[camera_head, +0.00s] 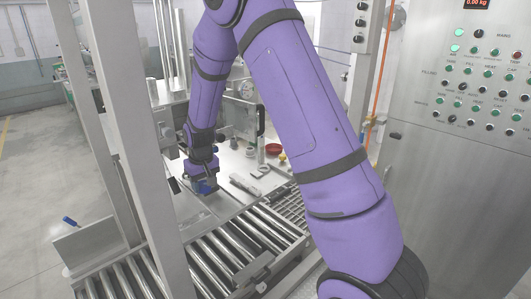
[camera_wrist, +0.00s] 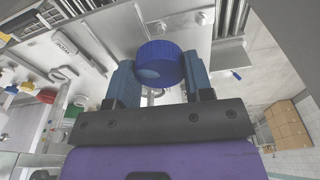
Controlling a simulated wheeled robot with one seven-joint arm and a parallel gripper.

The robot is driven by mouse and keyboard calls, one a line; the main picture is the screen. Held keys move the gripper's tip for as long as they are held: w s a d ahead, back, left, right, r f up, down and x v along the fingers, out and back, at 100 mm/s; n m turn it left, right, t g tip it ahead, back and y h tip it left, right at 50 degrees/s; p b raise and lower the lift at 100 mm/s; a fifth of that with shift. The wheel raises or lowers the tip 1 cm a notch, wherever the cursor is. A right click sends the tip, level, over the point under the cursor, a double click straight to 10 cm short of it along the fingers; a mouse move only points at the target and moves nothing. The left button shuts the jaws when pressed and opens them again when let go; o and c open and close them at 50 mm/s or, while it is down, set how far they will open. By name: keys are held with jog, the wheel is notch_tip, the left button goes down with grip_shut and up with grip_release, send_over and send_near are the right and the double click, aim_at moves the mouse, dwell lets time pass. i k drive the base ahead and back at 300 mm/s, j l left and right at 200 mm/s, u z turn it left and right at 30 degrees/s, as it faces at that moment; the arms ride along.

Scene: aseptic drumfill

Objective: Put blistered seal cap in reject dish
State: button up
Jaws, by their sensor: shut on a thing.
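My gripper (camera_head: 203,187) is low over the left part of the steel work surface, pointing down. In the wrist view its two blue fingers are shut on a round blue ribbed cap (camera_wrist: 160,60), held between the fingertips. A paler patch shows on the cap's near face; I cannot tell if it is a blister. A red dish (camera_head: 273,149) stands at the back right of the work surface, well away from my gripper. A red thing, likely the same dish, shows at the left of the wrist view (camera_wrist: 47,96).
A roller conveyor (camera_head: 220,258) runs in front of the work surface. A grey tool (camera_head: 245,187) and a pale ring (camera_head: 262,170) lie between my gripper and the dish. A bottle (camera_head: 261,152) stands beside the dish. A steel post (camera_head: 150,150) rises at the left.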

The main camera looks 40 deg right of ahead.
aim_at(274, 149)
jog(key=i+j+z, duration=0.1)
jog(key=j+z, duration=0.55)
jog(key=j, duration=0.15)
jog(key=i+l+z, duration=0.3)
jog(key=l, duration=0.15)
jog(key=i+l+u, duration=0.2)
jog(key=l, duration=0.25)
jog(key=i+l+u, duration=0.2)
jog(key=l, duration=0.3)
jog(key=l+u, duration=0.15)
jog(key=l, duration=0.3)
jog(key=i+l+u, duration=0.15)
jog(key=l, duration=0.15)
jog(key=i+l+u, duration=0.15)
jog(key=l, duration=0.2)
jog(key=l+u, duration=0.1)
jog(key=l, duration=0.2)
jog(key=i+l+u, duration=0.15)
jog(key=l, duration=0.25)
jog(key=i, duration=0.1)
